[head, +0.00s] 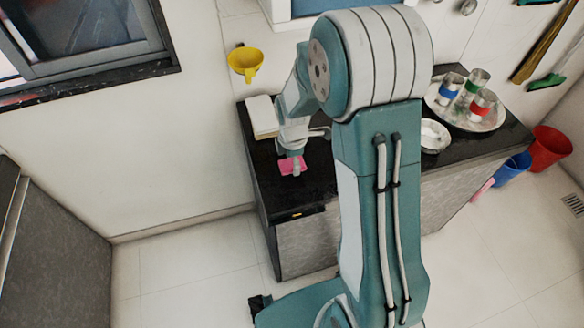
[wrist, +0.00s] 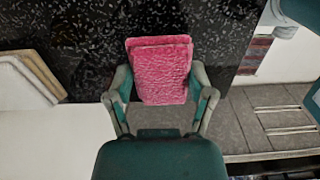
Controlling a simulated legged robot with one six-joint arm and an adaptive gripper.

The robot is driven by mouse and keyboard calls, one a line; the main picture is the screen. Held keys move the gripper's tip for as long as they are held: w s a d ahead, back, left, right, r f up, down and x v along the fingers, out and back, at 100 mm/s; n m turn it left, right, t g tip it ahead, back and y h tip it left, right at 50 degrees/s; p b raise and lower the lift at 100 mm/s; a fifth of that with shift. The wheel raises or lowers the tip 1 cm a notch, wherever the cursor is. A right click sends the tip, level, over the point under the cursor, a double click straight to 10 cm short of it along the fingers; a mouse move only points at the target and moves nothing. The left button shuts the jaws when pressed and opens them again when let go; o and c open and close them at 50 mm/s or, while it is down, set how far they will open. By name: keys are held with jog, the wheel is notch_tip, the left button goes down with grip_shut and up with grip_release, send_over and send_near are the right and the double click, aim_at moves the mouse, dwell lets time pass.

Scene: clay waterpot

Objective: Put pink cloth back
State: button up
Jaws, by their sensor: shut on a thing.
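The pink cloth (head: 292,166) shows at the front left of the black counter in the head view. In the wrist view the pink cloth (wrist: 160,68) is a folded, fuzzy rectangle between the two fingers. My gripper (wrist: 160,92) is shut on it, with one finger at each side of its lower part. In the head view my gripper (head: 293,160) points down over the counter with the cloth at its tip. I cannot tell whether the cloth touches the counter.
The black counter (head: 262,188) has a white and tan block (head: 262,115) at the back left. A round tray (head: 493,118) with metal cups and a metal bowl (head: 434,136) stand on the right. Blue (head: 513,167) and red (head: 551,148) buckets stand right.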

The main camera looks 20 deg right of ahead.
aim_at(292, 169)
jog(key=shift+w+a+f, duration=0.1)
jog(key=shift+w+f, duration=0.15)
jog(key=shift+f, duration=1.55)
jog(key=shift+f, duration=0.1)
jog(key=o, duration=1.2)
jog(key=shift+o, duration=0.2)
